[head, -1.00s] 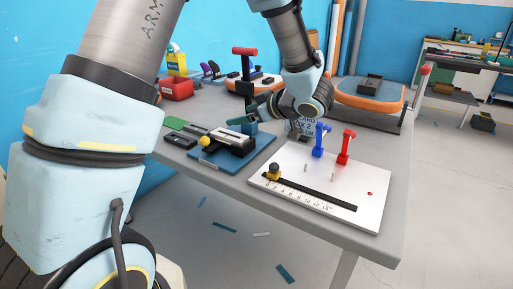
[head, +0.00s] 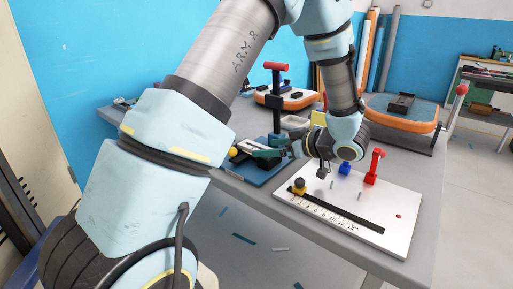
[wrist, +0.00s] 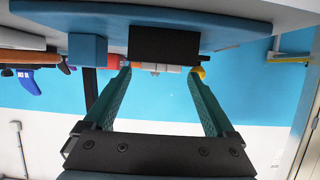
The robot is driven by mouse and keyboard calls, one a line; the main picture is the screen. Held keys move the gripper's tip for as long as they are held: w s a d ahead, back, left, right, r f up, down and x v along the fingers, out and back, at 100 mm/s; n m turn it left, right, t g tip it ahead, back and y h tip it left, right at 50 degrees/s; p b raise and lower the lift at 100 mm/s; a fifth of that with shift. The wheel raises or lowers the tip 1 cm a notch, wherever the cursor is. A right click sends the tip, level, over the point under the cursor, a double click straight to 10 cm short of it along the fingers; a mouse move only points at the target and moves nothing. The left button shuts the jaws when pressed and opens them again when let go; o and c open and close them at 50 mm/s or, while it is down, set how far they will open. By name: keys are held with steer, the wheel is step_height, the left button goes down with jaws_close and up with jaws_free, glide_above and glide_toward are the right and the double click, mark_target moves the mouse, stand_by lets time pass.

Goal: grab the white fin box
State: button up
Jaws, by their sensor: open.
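My gripper (wrist: 160,74) is open, its two teal fingers spread apart with nothing held between them. In the wrist view, a small pale piece (wrist: 168,68), which looks like the white fin box, shows between the fingertips, against a black block (wrist: 164,44) on the blue base plate (wrist: 235,32). A gap to the fingers seems to remain, but I cannot tell how deep. In the head view my gripper (head: 268,152) is beside the black fixture on the blue base plate (head: 262,178); the white fin box is not clearly visible there.
A yellow knob (head: 233,152) sits at the fixture's left end. A red-handled post (head: 277,92) stands behind. A white board (head: 385,215) with a ruler, a blue clamp (head: 345,168) and a red clamp (head: 373,165) lies to the right. Orange-edged boards (head: 400,118) stand farther back.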

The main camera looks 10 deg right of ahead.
steer(key=shift+x, duration=1.3)
jaws_close()
